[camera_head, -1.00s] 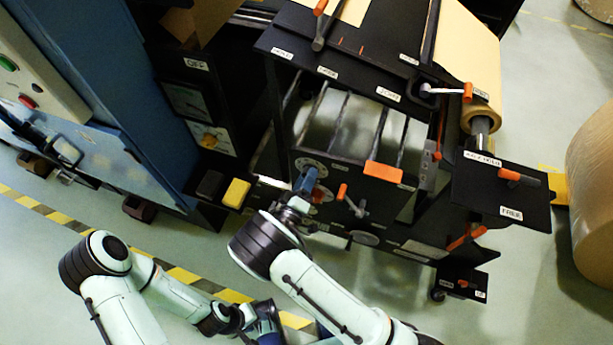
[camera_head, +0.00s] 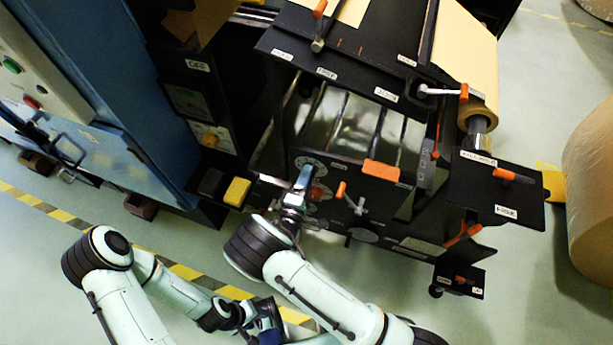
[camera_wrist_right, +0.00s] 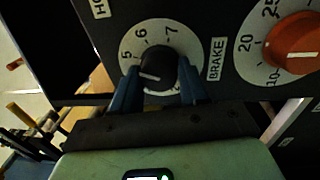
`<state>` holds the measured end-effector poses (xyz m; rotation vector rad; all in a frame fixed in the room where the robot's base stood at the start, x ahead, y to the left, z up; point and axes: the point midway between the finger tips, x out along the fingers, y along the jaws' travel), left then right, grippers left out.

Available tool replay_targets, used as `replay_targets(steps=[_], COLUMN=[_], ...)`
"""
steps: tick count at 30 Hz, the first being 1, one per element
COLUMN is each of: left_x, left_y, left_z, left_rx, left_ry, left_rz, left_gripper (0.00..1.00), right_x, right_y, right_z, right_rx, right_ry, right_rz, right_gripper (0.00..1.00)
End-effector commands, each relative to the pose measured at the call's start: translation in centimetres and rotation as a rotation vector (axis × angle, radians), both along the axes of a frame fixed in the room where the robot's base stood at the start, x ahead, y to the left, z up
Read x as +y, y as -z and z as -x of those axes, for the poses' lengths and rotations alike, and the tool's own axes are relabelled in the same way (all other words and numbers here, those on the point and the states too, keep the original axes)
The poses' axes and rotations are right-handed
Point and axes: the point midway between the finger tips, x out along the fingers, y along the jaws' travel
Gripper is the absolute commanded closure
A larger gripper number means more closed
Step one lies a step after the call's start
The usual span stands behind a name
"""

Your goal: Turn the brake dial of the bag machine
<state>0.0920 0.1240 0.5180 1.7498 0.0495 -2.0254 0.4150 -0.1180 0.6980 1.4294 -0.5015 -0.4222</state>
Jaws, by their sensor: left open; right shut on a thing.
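The brake dial (camera_wrist_right: 158,68) is a black knob on a pale numbered disc in the right wrist view, with the BRAKE label (camera_wrist_right: 216,60) to its right. Its white pointer line faces left, just below the 5. My right gripper (camera_wrist_right: 158,90) is shut on the dial, one blue finger on each side. In the head view my right gripper (camera_head: 304,178) is at the front panel of the bag machine (camera_head: 340,175) and hides the dial. My left gripper (camera_head: 268,318) is low in the head view, away from the machine; its fingers are hard to make out.
An orange dial (camera_wrist_right: 295,42) sits close to the right of the brake dial. A crank with an orange handle (camera_head: 350,198) and an orange block (camera_head: 381,170) stick out from the panel nearby. A yellow block (camera_head: 237,191) is left of my right gripper.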

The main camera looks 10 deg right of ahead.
Motion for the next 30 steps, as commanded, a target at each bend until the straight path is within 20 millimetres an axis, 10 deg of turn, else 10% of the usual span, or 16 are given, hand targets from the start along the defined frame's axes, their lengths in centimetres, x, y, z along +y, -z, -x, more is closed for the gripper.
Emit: replay_targets(steps=[13, 14, 16, 30], left_x=[0.0, 0.0, 0.0, 0.0], left_y=[0.0, 0.0, 0.0, 0.0], left_z=[0.0, 0.0, 0.0, 0.0], left_rx=[0.0, 0.0, 0.0, 0.0], left_ry=[0.0, 0.0, 0.0, 0.0], left_rz=[0.0, 0.0, 0.0, 0.0], left_gripper=[0.55, 0.55, 0.55, 0.55], right_x=[0.0, 0.0, 0.0, 1.1], right_y=[0.1, 0.1, 0.1, 0.2], right_z=[0.1, 0.1, 0.1, 1.6], right_rx=[0.007, 0.007, 0.007, 0.007], right_ry=[0.0, 0.0, 0.0, -0.003], right_rz=[0.006, 0.006, 0.006, 0.006], right_gripper=[0.87, 0.46, 0.31, 0.31])
